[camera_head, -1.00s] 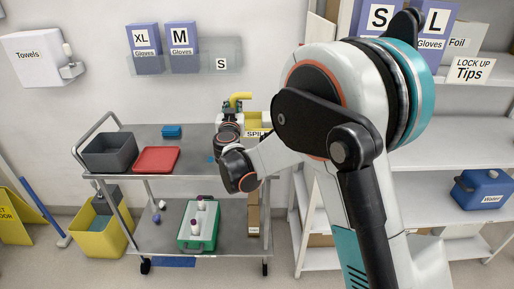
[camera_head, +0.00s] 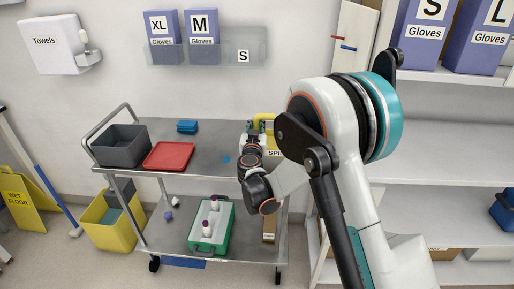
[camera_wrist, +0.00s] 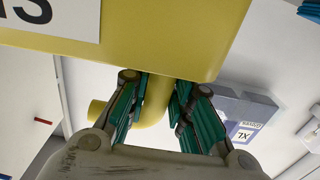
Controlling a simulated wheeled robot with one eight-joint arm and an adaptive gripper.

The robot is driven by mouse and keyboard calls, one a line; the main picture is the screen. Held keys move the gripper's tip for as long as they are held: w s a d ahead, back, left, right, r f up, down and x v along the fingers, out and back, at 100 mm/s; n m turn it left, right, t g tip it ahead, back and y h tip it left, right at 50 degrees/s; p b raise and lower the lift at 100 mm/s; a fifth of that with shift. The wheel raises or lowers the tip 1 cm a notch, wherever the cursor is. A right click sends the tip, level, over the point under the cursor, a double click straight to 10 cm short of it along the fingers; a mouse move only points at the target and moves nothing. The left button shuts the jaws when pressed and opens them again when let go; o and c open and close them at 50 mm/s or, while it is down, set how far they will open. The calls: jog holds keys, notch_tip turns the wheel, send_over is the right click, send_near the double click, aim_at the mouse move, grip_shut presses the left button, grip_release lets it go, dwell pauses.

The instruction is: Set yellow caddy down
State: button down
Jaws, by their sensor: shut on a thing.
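The yellow caddy (camera_head: 264,118) with a white "SPILL" label is at the right end of the cart's upper shelf (camera_head: 212,152), partly hidden behind my arm. Whether its base touches the shelf cannot be told. In the wrist view the caddy (camera_wrist: 185,38) fills the top, with part of its label at the upper left. My gripper (camera_wrist: 155,98) is shut on the caddy's yellow handle, one green-padded finger on each side. In the head view my gripper (camera_head: 251,130) is at the caddy, small and partly hidden by my wrist.
On the upper shelf are a grey bin (camera_head: 121,148), a red tray (camera_head: 169,156) and a small blue box (camera_head: 187,126). The shelf's middle is mostly clear. A green caddy with bottles (camera_head: 211,228) sits on the lower shelf. White shelving (camera_head: 440,145) stands right of the cart.

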notch_tip(320, 180, down, 7)
jog(key=shift+b, duration=1.1)
jog(key=shift+r, duration=0.1)
jog(key=c, duration=2)
grip_release()
jog(key=shift+f, duration=0.2)
jog(key=o, duration=0.5)
jog(key=shift+r, duration=0.1)
jog(key=shift+o, duration=0.2)
